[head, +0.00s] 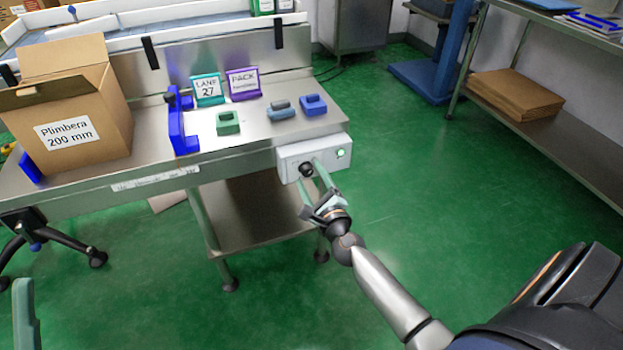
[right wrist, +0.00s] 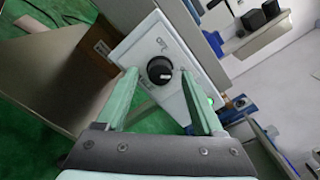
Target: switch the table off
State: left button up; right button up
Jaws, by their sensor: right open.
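The table (head: 150,180) is a steel bench with a white control box (head: 288,158) on its front right corner. The box carries a black rotary knob (head: 306,170) and a lit green lamp (head: 341,153). In the right wrist view the knob (right wrist: 160,70) has a white pointer line, and the lamp (right wrist: 211,101) glows green at the right finger. My right gripper (head: 311,176) is open, its pale green fingers pointing at the box on either side of the knob. I cannot tell whether they touch it. A pale green part of my left gripper (head: 25,312) shows at the lower left edge.
On the table stand a cardboard box (head: 75,105), a blue bracket (head: 180,128), two small signs (head: 225,88) and several small green and blue blocks (head: 228,123). A steel shelf (head: 560,110) with flat cardboard is at right. The green floor between is clear.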

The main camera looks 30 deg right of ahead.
jog(key=shift+c, duration=0.2)
grip_shut()
dwell(0.3)
